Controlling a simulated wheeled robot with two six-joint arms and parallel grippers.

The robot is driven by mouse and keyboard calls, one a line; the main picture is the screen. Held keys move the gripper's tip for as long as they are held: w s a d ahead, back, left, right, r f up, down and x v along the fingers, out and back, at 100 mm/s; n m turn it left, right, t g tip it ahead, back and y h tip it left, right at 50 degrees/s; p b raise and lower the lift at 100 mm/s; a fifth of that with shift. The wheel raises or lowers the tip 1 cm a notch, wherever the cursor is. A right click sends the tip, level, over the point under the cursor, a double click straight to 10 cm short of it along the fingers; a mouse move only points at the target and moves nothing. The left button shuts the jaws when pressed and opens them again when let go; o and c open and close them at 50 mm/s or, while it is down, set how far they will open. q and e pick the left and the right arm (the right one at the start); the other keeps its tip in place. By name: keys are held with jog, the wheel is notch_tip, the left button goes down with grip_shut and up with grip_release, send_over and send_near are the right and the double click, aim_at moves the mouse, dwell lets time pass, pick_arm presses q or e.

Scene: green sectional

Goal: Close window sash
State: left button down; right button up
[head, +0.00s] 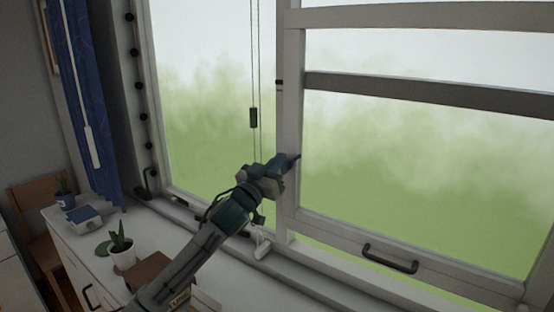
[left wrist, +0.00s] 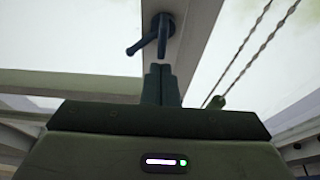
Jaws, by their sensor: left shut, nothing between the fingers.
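The window sash (head: 345,238) is a white-framed pane on the right in the head view, with a black pull handle (head: 390,258) on its bottom rail. A strip of green outdoors shows below that rail, so the sash stands ajar. A dark lever (left wrist: 150,38) on the white frame shows in the left wrist view, and its end sticks out at the upright post in the head view (head: 293,158). My left gripper (head: 278,165) is at the post, just by the lever. Its fingers (left wrist: 161,84) are shut and empty; contact is unclear. My right gripper is not in view.
Cords with a dark weight (head: 253,118) hang left of the gripper. A white sill (head: 225,280) runs below the window. A potted plant (head: 122,250), a brown box (head: 150,272) and a blue-topped box (head: 84,216) stand at the left. A blue curtain (head: 85,90) hangs at the far left.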

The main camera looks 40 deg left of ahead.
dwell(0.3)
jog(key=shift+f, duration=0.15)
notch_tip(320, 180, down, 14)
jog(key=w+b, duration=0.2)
jog(key=b, duration=1.2)
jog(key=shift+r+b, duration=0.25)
jog(key=shift+b, duration=0.05)
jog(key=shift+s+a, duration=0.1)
